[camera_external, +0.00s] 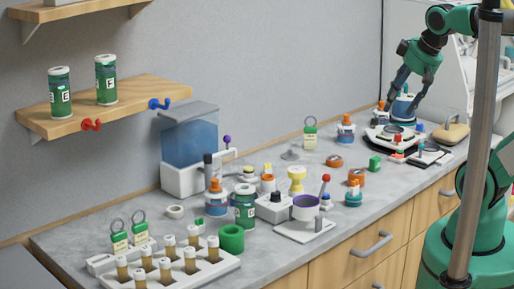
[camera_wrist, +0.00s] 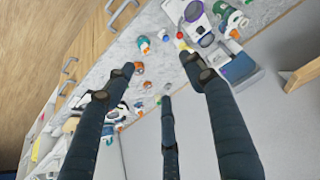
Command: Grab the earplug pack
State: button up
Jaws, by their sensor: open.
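I cannot pick out the earplug pack for sure in either view; the small things on the counter are too small to read. A small green block (camera_external: 375,163) lies on the counter to the left of the white instrument (camera_external: 386,139). My gripper (camera_external: 402,104) is above the far right end of the counter, pointing down, near a blue bottle whose contact with it I cannot tell. In the wrist view my gripper (camera_wrist: 163,76) has its dark fingers spread wide, with nothing seen between their tips but the counter beyond.
The grey counter (camera_external: 130,216) is crowded with bottles and devices. A white vial rack (camera_external: 214,268) is at its near left end. Orange rings (camera_external: 356,176) lie mid-counter. A wooden shelf (camera_external: 150,100) with two green jars is on the wall. A tan kettle-like thing (camera_external: 451,133) is at far right.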

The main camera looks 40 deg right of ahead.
jog(key=w+d+g+p, duration=0.1)
jog(key=w+d, duration=0.4)
jog(key=w, duration=0.5)
jog(key=g+p, duration=0.4)
jog(key=g, duration=0.1)
send_over(376, 158)
notch_tip(376, 158, down, 23)
jog(key=shift+w+d+r, duration=0.1)
jog(key=shift+d+r, duration=0.05)
jog(key=shift+f+b, duration=0.4)
jog(key=shift+f, duration=3.9)
